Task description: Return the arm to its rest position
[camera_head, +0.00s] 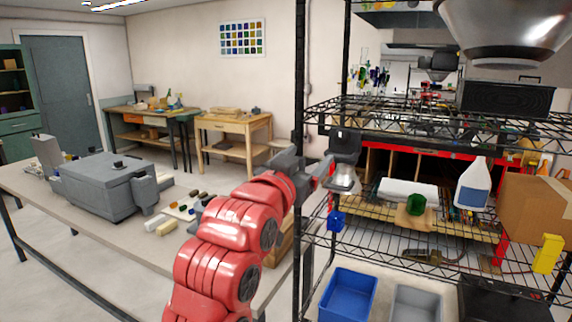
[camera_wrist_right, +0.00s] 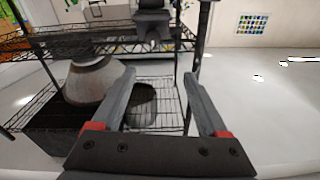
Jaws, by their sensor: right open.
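My right arm (camera_head: 222,245), red with dark joints, rises from the bottom middle of the head view. Its gripper (camera_head: 322,168) is at the left front of the wire shelf rack, close to the rack's post. In the right wrist view, the two grey fingers of the right gripper (camera_wrist_right: 159,74) stand well apart, with nothing between them but the rack and floor behind. In the head view I cannot make out whether the fingers touch the rack. My left gripper is in neither view.
The black wire rack (camera_head: 400,252) fills the right side, holding a white bottle (camera_head: 473,186), a cardboard box (camera_head: 540,205) and a blue bin (camera_head: 347,294). A workbench (camera_head: 95,215) on the left carries a grey machine (camera_head: 105,185) and small coloured pieces. Open floor lies beyond it.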

